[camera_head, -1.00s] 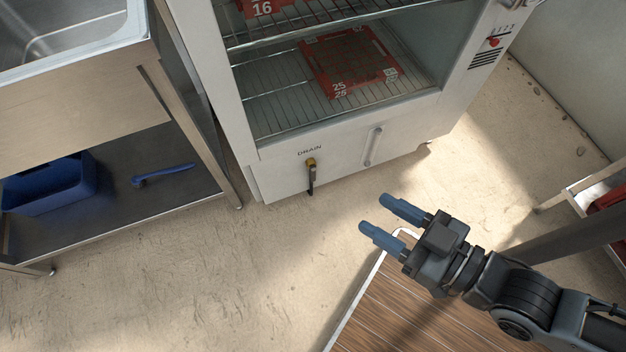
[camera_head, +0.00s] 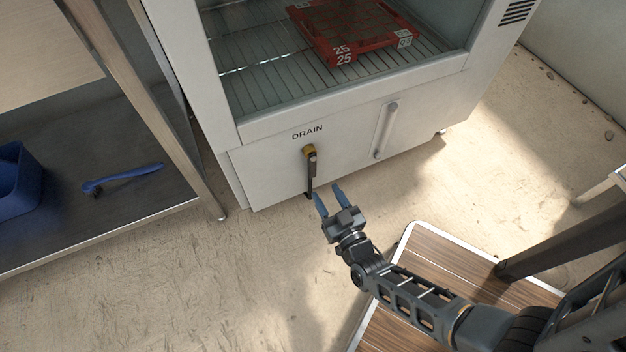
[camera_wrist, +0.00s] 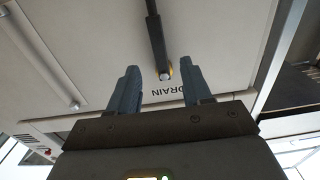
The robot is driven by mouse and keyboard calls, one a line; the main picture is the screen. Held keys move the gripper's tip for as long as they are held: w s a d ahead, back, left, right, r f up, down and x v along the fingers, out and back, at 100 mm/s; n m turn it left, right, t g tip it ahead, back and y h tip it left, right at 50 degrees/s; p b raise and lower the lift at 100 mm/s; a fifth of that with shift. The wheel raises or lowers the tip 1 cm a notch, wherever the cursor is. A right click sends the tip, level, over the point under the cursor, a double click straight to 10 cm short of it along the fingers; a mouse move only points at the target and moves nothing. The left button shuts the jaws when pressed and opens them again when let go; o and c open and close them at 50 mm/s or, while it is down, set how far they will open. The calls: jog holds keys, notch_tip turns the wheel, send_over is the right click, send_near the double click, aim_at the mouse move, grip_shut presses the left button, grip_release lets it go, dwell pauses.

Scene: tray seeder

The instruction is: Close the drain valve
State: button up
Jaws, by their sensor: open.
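The drain valve (camera_head: 309,152) is a small brass fitting under the word DRAIN on the white cabinet's lower front panel. Its dark lever (camera_head: 310,178) hangs straight down from it. My gripper (camera_head: 328,192) is open and empty, with two blue fingers pointing toward the panel, low and just right of the lever's lower end in the head view. In the wrist view, which shows the panel upside down, the valve (camera_wrist: 163,72) and the lever (camera_wrist: 155,32) appear beyond and between the two fingers (camera_wrist: 163,85). I cannot tell the exact gap; the fingers do not appear closed on the lever.
A vertical bar handle or tube (camera_head: 385,130) is on the panel to the right of the valve. A red tray (camera_head: 375,50) sits on the wire rack above. A steel bench with a lower shelf (camera_head: 95,225) stands at left.

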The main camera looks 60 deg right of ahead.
aim_at(313, 170)
jog(key=b+x, duration=0.1)
jog(key=x, duration=0.7)
jog(key=shift+d+f+b, duration=0.15)
jog(key=shift+f+b, duration=0.05)
jog(key=shift+b, duration=0.2)
grip_shut()
dwell(0.3)
